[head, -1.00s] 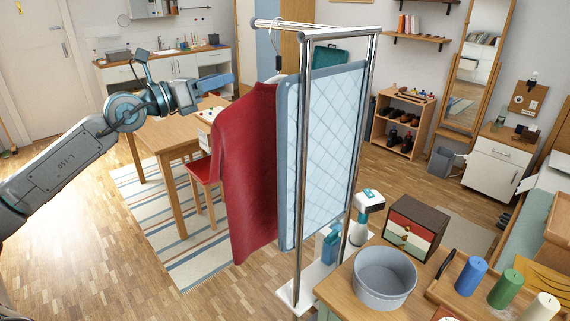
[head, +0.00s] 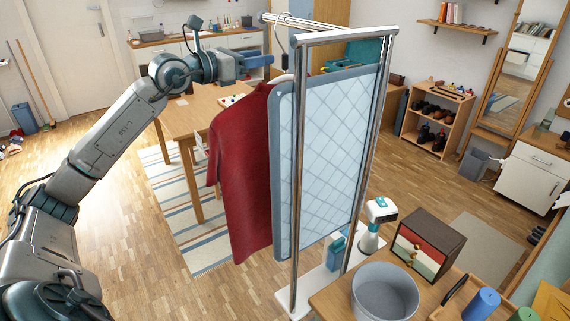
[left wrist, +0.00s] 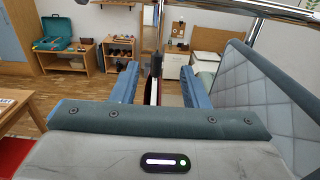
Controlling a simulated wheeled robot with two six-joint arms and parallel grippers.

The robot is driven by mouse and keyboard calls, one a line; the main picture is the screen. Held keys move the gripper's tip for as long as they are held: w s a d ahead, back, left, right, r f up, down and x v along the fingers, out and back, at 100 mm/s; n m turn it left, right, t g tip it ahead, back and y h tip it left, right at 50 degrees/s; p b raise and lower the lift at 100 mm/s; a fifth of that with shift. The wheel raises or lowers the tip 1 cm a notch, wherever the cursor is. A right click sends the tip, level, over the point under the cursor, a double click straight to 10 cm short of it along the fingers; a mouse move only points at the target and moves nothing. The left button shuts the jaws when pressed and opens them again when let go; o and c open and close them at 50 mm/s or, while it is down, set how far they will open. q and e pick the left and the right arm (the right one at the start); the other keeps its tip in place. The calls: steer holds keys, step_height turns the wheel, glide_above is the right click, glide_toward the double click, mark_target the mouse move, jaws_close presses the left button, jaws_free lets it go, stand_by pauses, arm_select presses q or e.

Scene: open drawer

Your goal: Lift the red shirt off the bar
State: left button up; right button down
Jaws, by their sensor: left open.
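The red shirt (head: 240,170) hangs on a hanger from the chrome bar (head: 310,24) of a rack. It is beside a pale blue quilted panel (head: 325,150). My left gripper (head: 262,61) is open, just above the shirt's shoulder and left of the hanger hook in the head view. In the left wrist view its two blue fingers (left wrist: 158,85) stand apart, with the dark neck of the hanger (left wrist: 158,65) showing between them. I cannot tell how deep the neck is between them. The bar (left wrist: 275,10) crosses the top of that view. My right gripper is not in view.
The quilted panel (left wrist: 265,100) is close to the right of the gripper in the wrist view. A wooden table (head: 185,120) stands behind the shirt. A counter with a grey bowl (head: 385,292) and a small drawer box (head: 428,243) is at front right.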

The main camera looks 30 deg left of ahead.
mark_target(284, 53)
arm_select(q)
steer(key=shift+p+x, duration=0.75)
steer(key=shift+x, duration=0.7)
steer(key=shift+w+d+r+p, duration=0.1)
steer(key=shift+w+r+p, duration=0.05)
steer(key=shift+w+p, duration=0.25)
steer(key=p+x, duration=0.3)
steer(key=shift+w, duration=0.3)
steer(key=shift+w+d+p, duration=0.2)
steer(key=shift+w+p, duration=0.1)
steer(key=shift+w, duration=0.2)
jaws_close()
